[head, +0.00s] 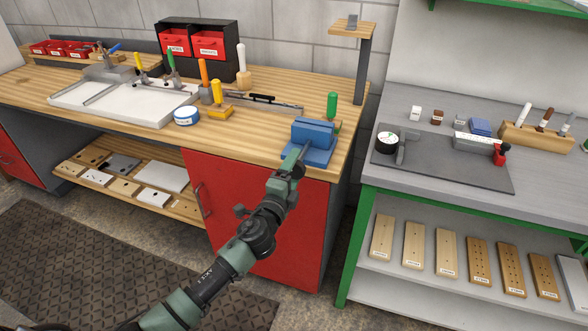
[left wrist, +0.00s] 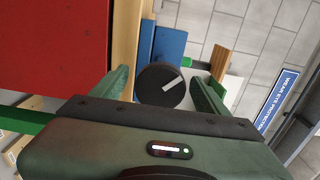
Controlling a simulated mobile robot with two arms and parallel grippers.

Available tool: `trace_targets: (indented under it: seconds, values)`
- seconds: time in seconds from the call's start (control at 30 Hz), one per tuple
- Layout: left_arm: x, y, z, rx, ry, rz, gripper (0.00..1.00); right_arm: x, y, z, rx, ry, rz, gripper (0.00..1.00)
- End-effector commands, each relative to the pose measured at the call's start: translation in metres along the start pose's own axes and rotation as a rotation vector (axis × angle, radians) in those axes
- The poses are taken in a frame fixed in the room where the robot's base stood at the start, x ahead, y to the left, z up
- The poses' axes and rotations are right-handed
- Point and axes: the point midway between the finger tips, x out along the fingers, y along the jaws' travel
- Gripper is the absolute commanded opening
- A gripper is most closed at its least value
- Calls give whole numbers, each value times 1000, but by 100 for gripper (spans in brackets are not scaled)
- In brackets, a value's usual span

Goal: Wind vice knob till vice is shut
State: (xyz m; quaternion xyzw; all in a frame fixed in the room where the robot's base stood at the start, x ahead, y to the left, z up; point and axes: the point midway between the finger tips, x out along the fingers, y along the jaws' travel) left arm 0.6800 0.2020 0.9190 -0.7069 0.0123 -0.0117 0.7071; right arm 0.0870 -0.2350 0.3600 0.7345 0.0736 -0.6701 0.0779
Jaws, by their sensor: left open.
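The blue vice (head: 315,130) stands at the right front corner of the wooden bench. In the left wrist view its blue body (left wrist: 168,48) shows as two blue parts with a narrow dark line between them. In the head view the knob is hidden behind my gripper. My left gripper (head: 298,156) is at the vice's front. In the wrist view its two open green fingers (left wrist: 163,82) stand on either side of the knob; I cannot tell if they touch it. My right gripper is not in view.
A green-handled tool (head: 331,105) stands just behind the vice. A white fixture plate (head: 125,105), a blue-and-white tape roll (head: 187,116) and orange-handled tools are further left on the bench. A grey table with a dark mat (head: 440,160) stands to the right, across a gap.

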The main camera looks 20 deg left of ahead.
Motion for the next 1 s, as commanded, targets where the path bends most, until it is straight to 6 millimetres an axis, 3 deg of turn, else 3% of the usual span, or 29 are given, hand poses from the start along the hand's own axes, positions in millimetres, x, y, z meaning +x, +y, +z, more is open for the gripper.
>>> trace_targets:
  seconds: [0.3, 0.43, 1.0]
  values:
    - [-53, 2, 0, -1, 2, 3, 75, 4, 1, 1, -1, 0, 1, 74]
    - [-67, 2, 0, 0, 1, 2, 75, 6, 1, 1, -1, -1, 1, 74]
    - [-72, 1, 0, 0, 0, 3, 75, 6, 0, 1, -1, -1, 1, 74]
